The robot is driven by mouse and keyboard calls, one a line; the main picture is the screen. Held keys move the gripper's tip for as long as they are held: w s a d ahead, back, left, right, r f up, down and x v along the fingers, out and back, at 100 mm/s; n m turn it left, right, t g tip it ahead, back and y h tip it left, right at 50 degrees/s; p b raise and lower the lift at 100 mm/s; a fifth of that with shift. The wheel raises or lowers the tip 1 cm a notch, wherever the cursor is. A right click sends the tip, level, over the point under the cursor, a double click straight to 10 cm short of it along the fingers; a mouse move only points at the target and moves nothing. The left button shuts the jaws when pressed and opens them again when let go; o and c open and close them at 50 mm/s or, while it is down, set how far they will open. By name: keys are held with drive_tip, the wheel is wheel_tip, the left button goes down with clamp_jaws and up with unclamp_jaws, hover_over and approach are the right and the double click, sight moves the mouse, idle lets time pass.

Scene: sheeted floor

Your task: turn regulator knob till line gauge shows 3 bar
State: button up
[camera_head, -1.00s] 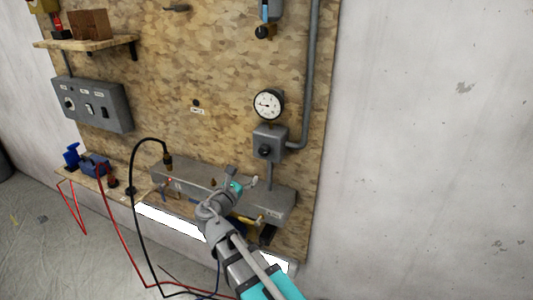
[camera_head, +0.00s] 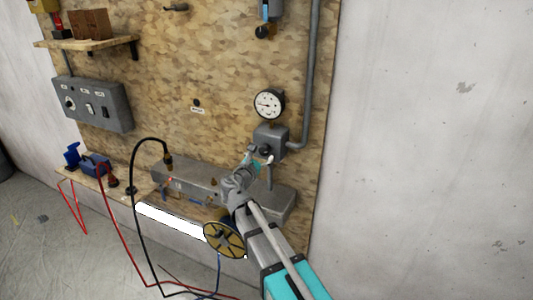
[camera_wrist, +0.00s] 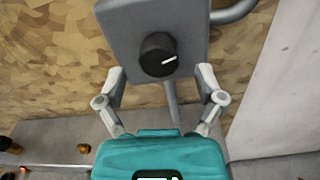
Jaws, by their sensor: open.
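The regulator knob (camera_wrist: 158,55) is black with a white pointer line and sits on the front of a grey box (camera_wrist: 120,30). In the wrist view the pointer aims right and slightly up. My gripper (camera_wrist: 160,80) is open, its two fingers apart below and to either side of the knob; I see no contact. In the head view my gripper (camera_head: 260,158) is just below the grey regulator box (camera_head: 271,138) and partly hides the knob. The round white line gauge (camera_head: 268,104) is above the box; its needle reading is too small to tell.
A grey pipe (camera_head: 309,80) runs up to the right of the gauge. A grey manifold (camera_head: 190,180) lies below along the wooden board. A brass-coloured wheel (camera_head: 225,238) is beside my arm. A control box (camera_head: 92,104) and shelf (camera_head: 85,45) are at left.

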drive_tip(key=shift+x, duration=1.1)
